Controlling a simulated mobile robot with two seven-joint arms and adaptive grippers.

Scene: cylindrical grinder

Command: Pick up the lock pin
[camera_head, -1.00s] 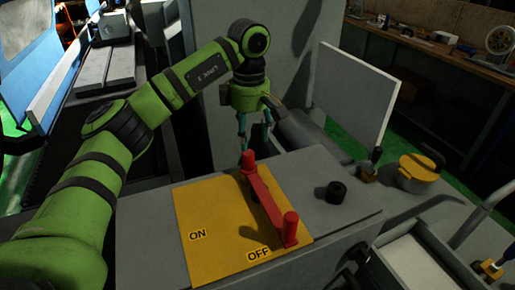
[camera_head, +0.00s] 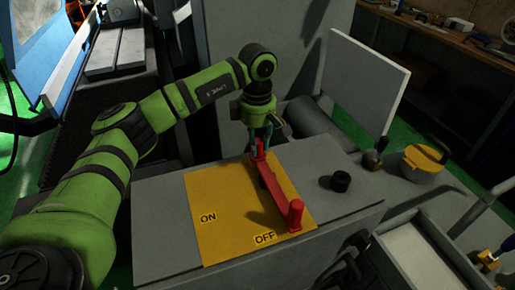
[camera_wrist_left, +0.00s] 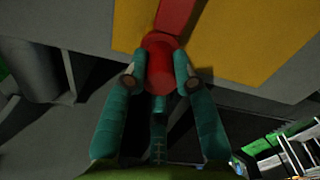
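A red handle bar (camera_head: 276,184) with an upright red peg at each end sits on a yellow ON/OFF plate (camera_head: 222,235). I cannot tell for sure which red part is the lock pin; the far red peg (camera_head: 259,150) is at my left gripper (camera_head: 260,143). In the left wrist view, the gripper's teal fingers (camera_wrist_left: 158,80) stand on both sides of the red peg (camera_wrist_left: 159,60), very close to it. Whether they press on it is not clear. The near red peg (camera_head: 296,213) stands free. My right gripper is not in view.
A black knob (camera_head: 341,181) stands on the grey cabinet top right of the plate. A yellow round part (camera_head: 423,163) and a small dark-handled lever (camera_head: 376,154) lie further right. A white panel (camera_head: 366,85) stands behind. An open grey tray (camera_head: 415,258) is at lower right.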

